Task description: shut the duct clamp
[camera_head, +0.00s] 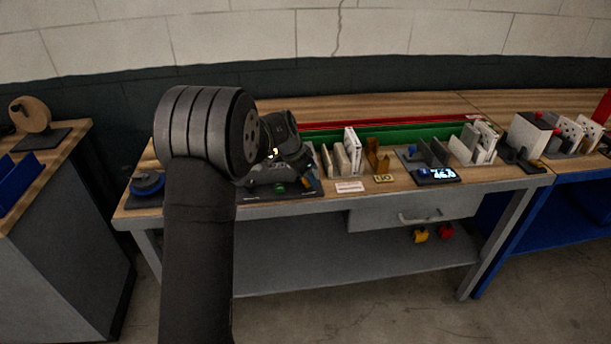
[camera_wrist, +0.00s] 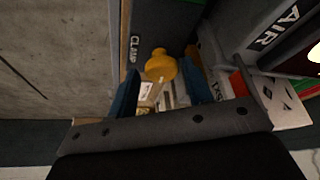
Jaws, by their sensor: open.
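My gripper (camera_wrist: 162,92) is open, its two blue-tipped fingers spread apart in the wrist view. A yellow-orange knob-like lever (camera_wrist: 160,65) shows between and just beyond the fingertips; I cannot tell whether they touch it. It is beside a dark panel lettered CLAMP (camera_wrist: 160,27). A grey housing lettered AIR (camera_wrist: 275,30) is to the right. In the head view my gripper is over a dark unit (camera_head: 278,195) at the left part of the bench. My arm hides much of that unit, and the clamp's band and lever cannot be made out there.
The wooden bench (camera_head: 345,200) carries upright white and tan filters (camera_head: 352,150), a dark holder with a lit display (camera_head: 436,174), and a green-and-red rack (camera_head: 385,131) behind. A blue round part (camera_head: 147,185) sits at the left end. The bench's front strip is partly clear.

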